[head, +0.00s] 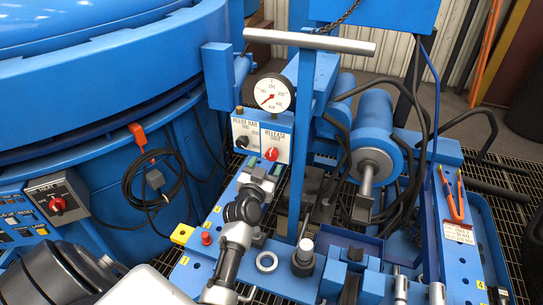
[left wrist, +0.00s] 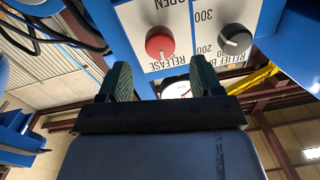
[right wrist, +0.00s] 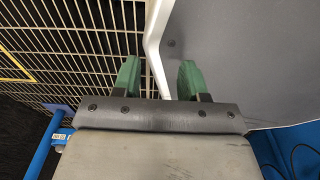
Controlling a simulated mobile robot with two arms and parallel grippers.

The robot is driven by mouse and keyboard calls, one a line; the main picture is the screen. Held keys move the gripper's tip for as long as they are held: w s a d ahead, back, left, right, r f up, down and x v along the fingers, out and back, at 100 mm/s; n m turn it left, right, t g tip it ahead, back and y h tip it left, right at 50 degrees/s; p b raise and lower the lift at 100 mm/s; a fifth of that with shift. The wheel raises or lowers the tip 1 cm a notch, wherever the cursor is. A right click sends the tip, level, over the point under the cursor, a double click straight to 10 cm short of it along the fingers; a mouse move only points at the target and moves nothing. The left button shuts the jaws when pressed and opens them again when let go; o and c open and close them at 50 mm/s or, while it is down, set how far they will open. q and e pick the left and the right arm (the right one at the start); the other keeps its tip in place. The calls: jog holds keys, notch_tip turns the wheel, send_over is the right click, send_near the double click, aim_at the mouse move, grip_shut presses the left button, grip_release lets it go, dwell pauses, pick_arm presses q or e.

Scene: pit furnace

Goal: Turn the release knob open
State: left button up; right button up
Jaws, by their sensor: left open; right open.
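The red release knob (head: 271,154) sits on the white panel below the pressure gauge. In the left wrist view the same red knob (left wrist: 160,42) shows upside down, between the words RELEASE and OPEN. I cannot tell its exact setting. My left gripper (head: 272,164) is just below and in front of the panel. In the left wrist view its two green fingertips (left wrist: 162,76) are apart and empty, with the knob in line with the gap and not between them. My right gripper (right wrist: 158,80) is open and empty, away from the panel; the head view does not show it.
The black relief knob (head: 242,141) is left of the red one, close by. A gauge (head: 273,93) and a grey crossbar (head: 310,41) are above. A white bar (right wrist: 157,45) passes between my right fingers.

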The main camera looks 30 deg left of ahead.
aim_at(271, 157)
pick_arm(q)
jog(key=x, duration=0.4)
jog(key=shift+w+f, duration=0.1)
jog(key=shift+w, duration=0.15)
jog(key=shift+w+a, duration=0.25)
jog(key=shift+w, duration=0.25)
pick_arm(e)
jog(key=shift+w+d+f, duration=0.15)
jog(key=shift+w+f, duration=0.05)
jog(key=shift+w, duration=0.6)
pick_arm(q)
jog(key=c, duration=0.9)
pick_arm(e)
jog(key=shift+s, duration=0.15)
